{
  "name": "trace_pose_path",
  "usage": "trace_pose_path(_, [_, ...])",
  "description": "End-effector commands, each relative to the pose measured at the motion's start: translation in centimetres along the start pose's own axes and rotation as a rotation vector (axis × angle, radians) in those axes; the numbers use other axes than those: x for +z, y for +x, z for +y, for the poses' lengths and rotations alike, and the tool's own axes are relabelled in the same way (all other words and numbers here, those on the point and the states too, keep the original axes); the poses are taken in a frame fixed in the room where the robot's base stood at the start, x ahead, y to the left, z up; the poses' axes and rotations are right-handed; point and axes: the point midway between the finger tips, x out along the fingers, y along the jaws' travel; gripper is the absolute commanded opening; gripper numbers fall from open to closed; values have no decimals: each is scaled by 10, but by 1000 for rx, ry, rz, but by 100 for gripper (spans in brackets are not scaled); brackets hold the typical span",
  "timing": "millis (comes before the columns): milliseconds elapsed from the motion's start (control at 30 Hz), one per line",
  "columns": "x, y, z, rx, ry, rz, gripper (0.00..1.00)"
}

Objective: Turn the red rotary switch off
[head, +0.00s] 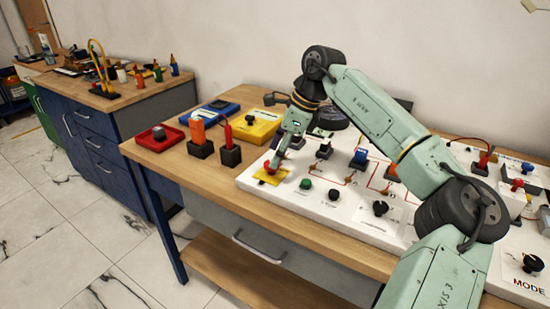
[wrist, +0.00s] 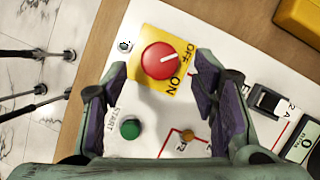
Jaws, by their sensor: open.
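The red rotary switch (wrist: 160,60) is a round red knob on a yellow plate (wrist: 143,38) marked OFF and ON. A short white mark on the knob points right and slightly up, toward the label side; I cannot tell exactly which label it meets. In the head view the red switch (head: 271,167) shows at the left end of the white panel, partly hidden by my gripper (head: 278,160). In the wrist view my gripper (wrist: 160,74) is open. Its fingers stand on either side of the knob, apart from it, with nothing held between them.
A green START button (wrist: 130,129) sits close to the red switch. The white panel (head: 345,222) carries several other switches, including a black knob (head: 380,208). A red box (head: 160,137) and a yellow box (head: 254,126) stand to the left and behind on the bench.

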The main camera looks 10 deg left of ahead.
Motion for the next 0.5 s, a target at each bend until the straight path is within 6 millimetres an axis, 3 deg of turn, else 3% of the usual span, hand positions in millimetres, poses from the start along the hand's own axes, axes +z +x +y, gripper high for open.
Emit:
trace_pose_path(300, [0,-68,0,-3,1,0,54])
trace_pose_path(500, [0,-90,0,-2,0,0,54])
